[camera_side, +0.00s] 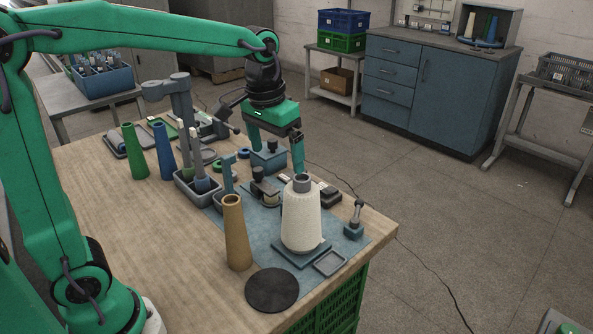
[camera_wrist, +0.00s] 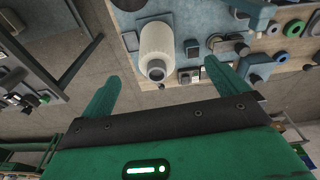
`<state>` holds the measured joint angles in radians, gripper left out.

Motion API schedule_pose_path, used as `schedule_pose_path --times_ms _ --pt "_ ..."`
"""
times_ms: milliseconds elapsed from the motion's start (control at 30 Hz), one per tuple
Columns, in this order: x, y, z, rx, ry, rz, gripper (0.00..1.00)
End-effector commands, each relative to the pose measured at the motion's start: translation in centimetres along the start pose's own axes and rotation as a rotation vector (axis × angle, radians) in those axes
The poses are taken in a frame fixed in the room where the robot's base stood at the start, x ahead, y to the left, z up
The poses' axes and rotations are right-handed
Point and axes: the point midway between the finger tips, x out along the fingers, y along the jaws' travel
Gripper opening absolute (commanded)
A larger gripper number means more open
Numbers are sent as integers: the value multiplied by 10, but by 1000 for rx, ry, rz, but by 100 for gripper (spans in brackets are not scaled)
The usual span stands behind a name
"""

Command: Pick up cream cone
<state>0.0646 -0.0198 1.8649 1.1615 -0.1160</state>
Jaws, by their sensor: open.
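The cream cone (camera_side: 301,218) stands upright on a square blue-grey base plate near the table's front right corner, in the side view. Its grey top shows above the cream winding. In the wrist view the cream cone (camera_wrist: 158,50) is in the upper middle, ahead of and between the fingers. My gripper (camera_side: 276,158) is open and empty, above and behind the cone in the side view. Its two green fingers also show in the wrist view (camera_wrist: 162,84), spread wide and apart from the cone.
A tan cone (camera_side: 235,232) stands left of the cream cone, with a black disc (camera_side: 272,289) in front. A small grey tray (camera_side: 329,263) and a small post (camera_side: 355,219) are close by. Green (camera_side: 134,151) and blue (camera_side: 163,152) cones stand farther back left.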

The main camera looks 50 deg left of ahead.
Motion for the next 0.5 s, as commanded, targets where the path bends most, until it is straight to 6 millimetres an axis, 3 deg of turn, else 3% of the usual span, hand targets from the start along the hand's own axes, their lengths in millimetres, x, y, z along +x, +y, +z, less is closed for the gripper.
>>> schedule_pose_path --times_ms 200,500 --pt "23 10 -34 -11 -81 -9 99" --pt "40 17 -55 -20 -133 -17 99"
